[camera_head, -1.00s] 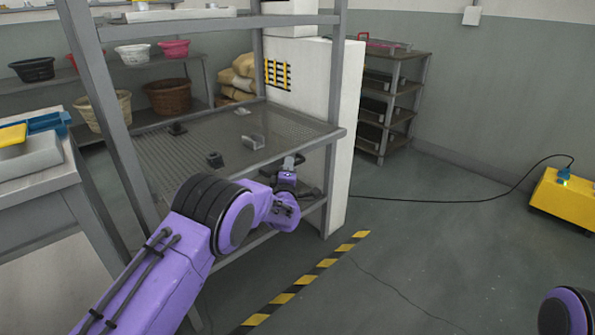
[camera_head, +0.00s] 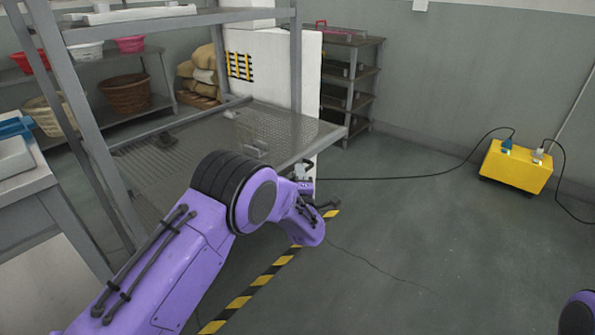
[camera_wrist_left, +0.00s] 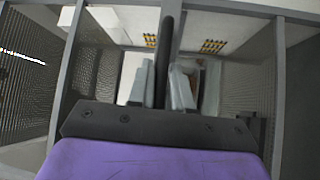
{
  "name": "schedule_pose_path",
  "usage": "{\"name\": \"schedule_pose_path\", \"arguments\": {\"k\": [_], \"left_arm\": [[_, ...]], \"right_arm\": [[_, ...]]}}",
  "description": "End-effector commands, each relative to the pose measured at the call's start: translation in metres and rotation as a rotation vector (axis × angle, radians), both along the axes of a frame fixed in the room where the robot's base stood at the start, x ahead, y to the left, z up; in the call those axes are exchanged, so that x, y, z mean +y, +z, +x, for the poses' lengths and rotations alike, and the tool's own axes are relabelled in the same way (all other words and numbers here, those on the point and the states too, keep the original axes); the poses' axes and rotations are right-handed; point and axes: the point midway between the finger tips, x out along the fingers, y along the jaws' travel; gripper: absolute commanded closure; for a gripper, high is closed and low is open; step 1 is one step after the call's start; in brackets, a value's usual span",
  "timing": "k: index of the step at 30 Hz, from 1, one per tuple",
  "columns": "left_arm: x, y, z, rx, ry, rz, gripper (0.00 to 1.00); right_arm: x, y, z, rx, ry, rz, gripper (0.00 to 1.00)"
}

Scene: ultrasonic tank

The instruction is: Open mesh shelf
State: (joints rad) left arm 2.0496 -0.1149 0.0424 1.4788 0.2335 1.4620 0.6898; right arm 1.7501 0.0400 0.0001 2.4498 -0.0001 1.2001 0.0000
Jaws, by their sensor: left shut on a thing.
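The mesh shelf (camera_head: 295,128) is a grey perforated pull-out shelf in a grey metal rack. It sticks out past the rack's right front post, toward me. My left gripper (camera_head: 301,172) is at the shelf's front edge. In the left wrist view my left gripper (camera_wrist_left: 160,88) has its two grey fingers on either side of a dark bar (camera_wrist_left: 166,40), shut on it. The bar looks like the shelf's front edge or handle. My forearm hides the front left part of the shelf. My right gripper is out of view.
The rack's front post (camera_head: 295,70) stands left of the shelf's outer corner. A yellow box (camera_head: 516,167) with cables is on the floor at right. A yellow-black floor stripe (camera_head: 262,280) runs below my arm. The floor to the right is mostly clear.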

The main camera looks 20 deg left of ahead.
Motion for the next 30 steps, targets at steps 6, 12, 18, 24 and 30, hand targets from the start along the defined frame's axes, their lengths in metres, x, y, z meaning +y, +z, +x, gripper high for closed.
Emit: {"name": "schedule_pose_path", "arguments": {"k": [6,12,18,24,30], "left_arm": [[-0.001,0.001,-0.001,-0.003,0.003,-0.001,1.0],[-0.002,0.001,0.0,-0.002,0.003,-0.001,0.78],[-0.002,0.0,0.0,-0.002,0.001,-0.001,0.61],[-0.006,0.0,-0.004,0.001,-0.001,-0.001,0.61],[-0.026,-0.005,-0.041,0.002,-0.004,0.001,0.61]], "right_arm": [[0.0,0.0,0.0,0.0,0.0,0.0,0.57],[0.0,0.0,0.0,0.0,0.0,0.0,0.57],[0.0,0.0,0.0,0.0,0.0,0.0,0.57],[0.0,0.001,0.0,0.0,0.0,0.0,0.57],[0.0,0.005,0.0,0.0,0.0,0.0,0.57]]}}
